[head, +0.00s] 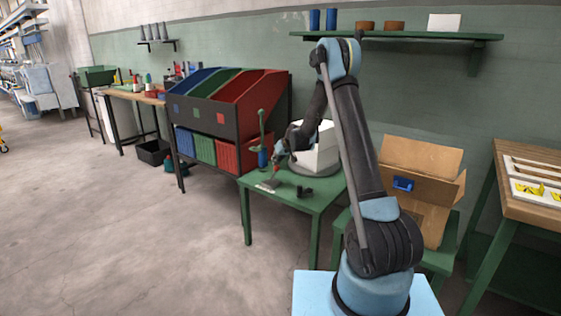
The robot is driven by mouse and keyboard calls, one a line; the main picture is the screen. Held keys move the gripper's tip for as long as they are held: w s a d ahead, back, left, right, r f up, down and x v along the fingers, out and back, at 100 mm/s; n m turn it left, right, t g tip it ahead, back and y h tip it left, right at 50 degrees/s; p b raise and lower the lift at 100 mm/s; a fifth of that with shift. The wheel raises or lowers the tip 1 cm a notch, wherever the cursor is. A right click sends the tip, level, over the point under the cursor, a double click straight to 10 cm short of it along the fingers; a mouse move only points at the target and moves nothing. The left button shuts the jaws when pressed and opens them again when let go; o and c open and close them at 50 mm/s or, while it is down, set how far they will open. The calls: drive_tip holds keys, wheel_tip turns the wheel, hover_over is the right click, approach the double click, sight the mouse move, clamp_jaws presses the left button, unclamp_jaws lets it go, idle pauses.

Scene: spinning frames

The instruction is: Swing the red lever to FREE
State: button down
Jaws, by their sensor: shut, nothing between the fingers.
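A small red piece (277,169), which looks like the red lever, stands on the green table (325,195) beside a flat grey plate (267,186). The plate has a pale strip at its front edge; any lettering is too small to read. My gripper (279,158) reaches down from the wrist to just above the red piece. It is shut with nothing held. I cannot tell whether it touches the red piece, and its fingertips are small and dark here.
A white box (321,148) stands right behind my wrist. A green upright with a blue lower part (262,158) is close on the left. Small dark pieces (304,192) lie on the table. An open carton (422,170) and coloured bins (230,95) flank it.

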drive_tip(key=shift+s+d+f, duration=0.1)
drive_tip(key=shift+s+d, duration=0.05)
drive_tip(key=shift+d, duration=0.35)
drive_tip(key=shift+s, duration=0.1)
drive_tip(key=v, duration=0.9)
drive_tip(key=shift+s+d, duration=0.2)
drive_tip(key=shift+d, duration=0.25)
